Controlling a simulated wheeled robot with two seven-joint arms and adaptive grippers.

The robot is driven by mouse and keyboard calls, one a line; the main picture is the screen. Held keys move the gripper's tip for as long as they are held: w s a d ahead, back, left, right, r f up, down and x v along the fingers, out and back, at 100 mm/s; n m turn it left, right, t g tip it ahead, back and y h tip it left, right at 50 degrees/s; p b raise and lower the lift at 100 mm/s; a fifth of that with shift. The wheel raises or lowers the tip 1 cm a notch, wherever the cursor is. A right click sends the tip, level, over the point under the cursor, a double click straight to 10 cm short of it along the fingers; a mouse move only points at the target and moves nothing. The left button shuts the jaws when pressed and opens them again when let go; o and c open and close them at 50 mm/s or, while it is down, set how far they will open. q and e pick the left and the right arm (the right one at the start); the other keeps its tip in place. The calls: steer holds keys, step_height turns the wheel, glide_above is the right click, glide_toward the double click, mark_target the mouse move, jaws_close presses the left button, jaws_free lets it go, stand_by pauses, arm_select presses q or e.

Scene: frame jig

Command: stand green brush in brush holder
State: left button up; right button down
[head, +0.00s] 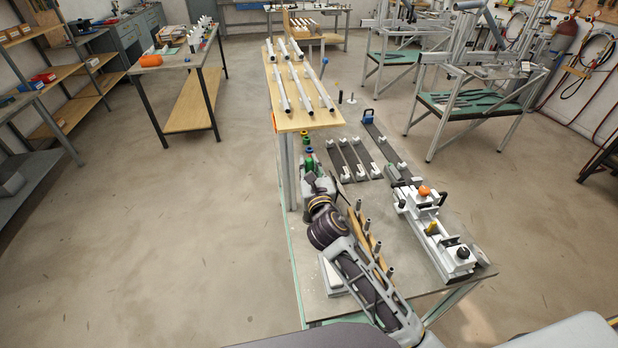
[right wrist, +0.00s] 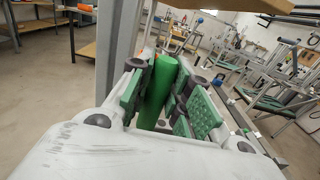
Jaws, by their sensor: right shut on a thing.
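My right gripper (head: 314,182) is at the left edge of the near bench, beside the raised shelf's post. It is shut on the green brush (head: 309,164). In the right wrist view the brush's green cylindrical handle (right wrist: 158,92) stands roughly upright between the green pads of the gripper (right wrist: 165,85); its lower end is hidden. I cannot tell whether these belong to the brush holder, which I cannot make out clearly. My left gripper is out of view.
A wooden strip with upright pegs (head: 367,240) stands close beside my right forearm. A white clamping jig (head: 430,228) lies along the bench's right side. Dark rails (head: 355,160) lie behind it. The raised shelf (head: 290,112) holding white tubes is just beyond my gripper.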

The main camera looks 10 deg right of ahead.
steer(key=shift+f+b, duration=0.4)
steer(key=shift+f, duration=1.7)
steer(key=shift+f, duration=0.1)
steer(key=c, duration=1.3)
jaws_free()
steer(key=shift+s+a+b, duration=0.1)
steer(key=shift+s+b, duration=0.85)
steer(key=shift+s, duration=5.1)
